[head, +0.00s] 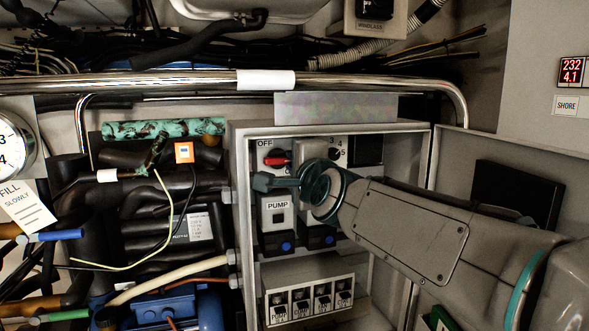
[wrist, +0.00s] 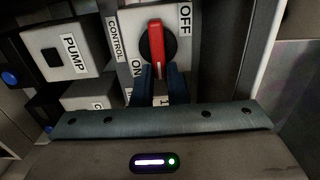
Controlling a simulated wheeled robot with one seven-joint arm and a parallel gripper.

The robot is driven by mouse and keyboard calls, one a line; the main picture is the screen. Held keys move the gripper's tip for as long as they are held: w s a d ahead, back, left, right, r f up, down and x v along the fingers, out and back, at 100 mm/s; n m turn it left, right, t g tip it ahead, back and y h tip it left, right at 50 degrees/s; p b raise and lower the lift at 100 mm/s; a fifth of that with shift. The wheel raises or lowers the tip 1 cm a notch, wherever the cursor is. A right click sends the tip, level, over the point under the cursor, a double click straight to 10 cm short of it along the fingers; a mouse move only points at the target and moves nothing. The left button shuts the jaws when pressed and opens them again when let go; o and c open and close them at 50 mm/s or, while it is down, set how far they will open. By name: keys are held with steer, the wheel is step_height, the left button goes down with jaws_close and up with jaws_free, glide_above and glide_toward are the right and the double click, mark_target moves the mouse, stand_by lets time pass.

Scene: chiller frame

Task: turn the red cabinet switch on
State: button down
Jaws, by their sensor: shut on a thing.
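The red cabinet switch (head: 274,159) is a rotary handle on a black round base, at the upper left inside the open grey cabinet. In the wrist view the red handle (wrist: 155,38) stands vertical in the picture, with the OFF label (wrist: 185,18) at upper right and the ON label (wrist: 136,68) at lower left. In the head view the handle lies about level. My gripper (wrist: 162,78) has its two dark fingers on either side of the handle's lower end in the wrist view, shut on it. The fingertips are partly hidden in the head view.
The PUMP module (head: 277,210) sits just below the switch, with another module (head: 319,236) to its right. My arm crosses the cabinet's right part. The open cabinet door (head: 460,155) is at right. Pipes and wires (head: 165,195) crowd the left; a metal rail (head: 350,82) runs above.

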steer(key=shift+a, duration=0.1)
stand_by(0.3)
steer(key=c, duration=1.4)
jaws_free()
steer(key=shift+c, duration=0.2)
